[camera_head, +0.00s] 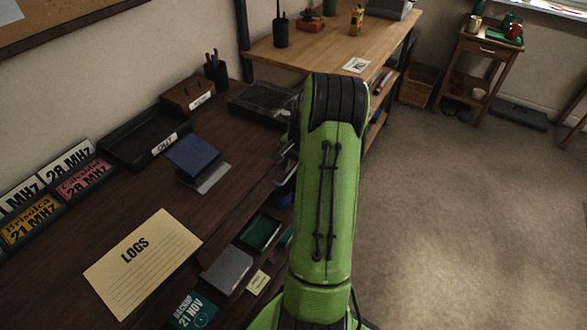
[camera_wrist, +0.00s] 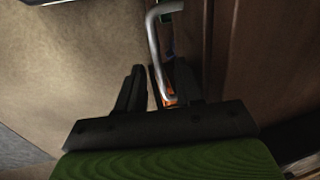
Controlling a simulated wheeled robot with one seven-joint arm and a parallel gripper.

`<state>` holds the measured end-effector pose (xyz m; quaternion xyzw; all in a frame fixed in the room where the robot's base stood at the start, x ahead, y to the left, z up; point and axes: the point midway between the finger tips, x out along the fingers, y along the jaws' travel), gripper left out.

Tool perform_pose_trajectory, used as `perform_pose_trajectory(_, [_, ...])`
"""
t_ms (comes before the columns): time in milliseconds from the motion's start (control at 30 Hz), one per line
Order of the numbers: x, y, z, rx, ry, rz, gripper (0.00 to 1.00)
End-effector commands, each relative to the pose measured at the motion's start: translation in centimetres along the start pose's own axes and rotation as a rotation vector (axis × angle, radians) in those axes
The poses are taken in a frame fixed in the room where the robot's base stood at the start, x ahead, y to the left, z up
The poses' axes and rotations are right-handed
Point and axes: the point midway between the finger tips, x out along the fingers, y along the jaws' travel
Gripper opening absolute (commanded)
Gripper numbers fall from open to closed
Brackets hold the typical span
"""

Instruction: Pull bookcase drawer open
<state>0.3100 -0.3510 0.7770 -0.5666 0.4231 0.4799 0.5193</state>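In the wrist view a silver bar handle (camera_wrist: 155,38) stands out from a dark brown wooden front (camera_wrist: 250,60). I take this front to be the drawer's, though its outline is not clear. My gripper (camera_wrist: 158,68) is open, with two black fingers apart. The handle's lower part runs down into the gap between the fingers. I cannot tell whether either finger touches it. In the head view my green arm hides the drawer, the handle and most of my gripper; only a small dark part of it shows at the arm's left edge.
The dark wooden desk (camera_head: 215,205) holds a LOGS folder (camera_head: 143,262), a black tray (camera_head: 130,140) and a blue book (camera_head: 192,155). A lighter table (camera_head: 330,45) stands behind. Carpet (camera_head: 450,220) is open to the right.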

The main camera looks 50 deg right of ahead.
Motion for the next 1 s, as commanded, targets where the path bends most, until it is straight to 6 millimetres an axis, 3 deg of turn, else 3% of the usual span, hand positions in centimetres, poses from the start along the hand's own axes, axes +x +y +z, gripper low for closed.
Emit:
perform_pose_trajectory(167, [-0.09, -0.03, 0.00, 0.000, 0.000, 0.000, 0.34])
perform_pose_trajectory(400, [-0.11, -0.02, 0.00, 0.000, 0.000, 0.000, 0.00])
perform_pose_trajectory(1000, [-0.13, -0.03, -0.01, -0.001, 0.000, -0.001, 0.00])
